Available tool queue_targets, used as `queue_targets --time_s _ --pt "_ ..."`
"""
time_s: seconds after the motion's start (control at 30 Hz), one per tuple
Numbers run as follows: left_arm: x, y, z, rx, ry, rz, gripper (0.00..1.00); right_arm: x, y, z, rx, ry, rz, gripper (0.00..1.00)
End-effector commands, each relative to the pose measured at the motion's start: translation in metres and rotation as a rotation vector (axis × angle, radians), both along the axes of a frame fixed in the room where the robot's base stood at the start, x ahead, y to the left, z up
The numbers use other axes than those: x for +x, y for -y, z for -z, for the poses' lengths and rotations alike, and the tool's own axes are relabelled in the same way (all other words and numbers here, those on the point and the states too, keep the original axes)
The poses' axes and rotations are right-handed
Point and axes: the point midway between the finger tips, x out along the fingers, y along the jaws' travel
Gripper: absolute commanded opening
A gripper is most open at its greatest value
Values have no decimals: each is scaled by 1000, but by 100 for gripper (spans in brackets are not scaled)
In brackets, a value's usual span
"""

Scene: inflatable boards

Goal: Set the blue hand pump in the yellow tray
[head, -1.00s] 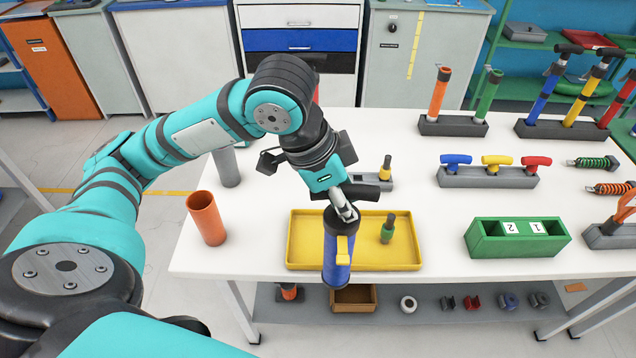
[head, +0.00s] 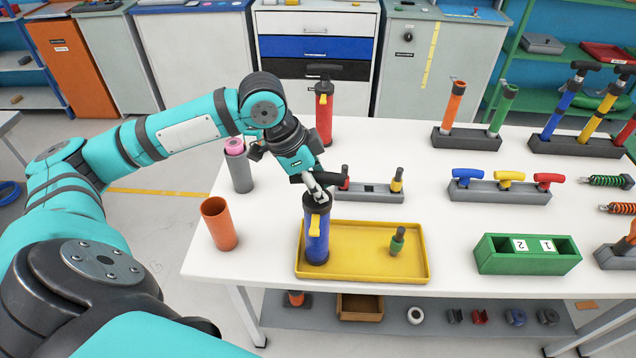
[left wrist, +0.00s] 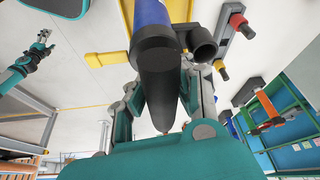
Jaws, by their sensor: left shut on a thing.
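The blue hand pump (head: 317,236) stands about upright over the left part of the yellow tray (head: 365,275). Its lower end appears inside the rim; I cannot tell if it touches the floor. My left gripper (head: 318,194) is shut on the pump's black top. In the left wrist view the pump (left wrist: 150,14) extends away from the gripper's fingers (left wrist: 163,100), which close around its black handle. A small green bottle-like piece with a dark top (head: 398,241) stands in the tray's right part. A small teal arm with gripper (left wrist: 45,38), seemingly my right, shows in that view, its jaws too small to read.
An orange tube (head: 219,224) and a grey tube (head: 239,170) stand left of the tray. Behind it are a grey holder (head: 369,190) and a red pump (head: 324,115). A green numbered box (head: 527,262) is at right. The tray's middle is clear.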

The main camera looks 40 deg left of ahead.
Motion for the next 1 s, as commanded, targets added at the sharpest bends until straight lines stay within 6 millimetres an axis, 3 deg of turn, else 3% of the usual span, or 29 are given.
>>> queue_targets --time_s 0.27,0.3,0.47,0.77,1.0 --pt "0 0 1 -1 2 0 0 -1 -3 0 4 -2 2 78" --pt "0 0 2 0 0 -1 21 -1 -3 0 4 -2 2 78" --pt "0 0 2 0 0 -1 42 -1 -3 0 4 -1 2 78" --pt "0 0 0 0 1 0 43 1 -2 0 4 1 2 78" --pt "-8 -10 -29 3 5 -2 43 2 0 3 0 3 0 78"
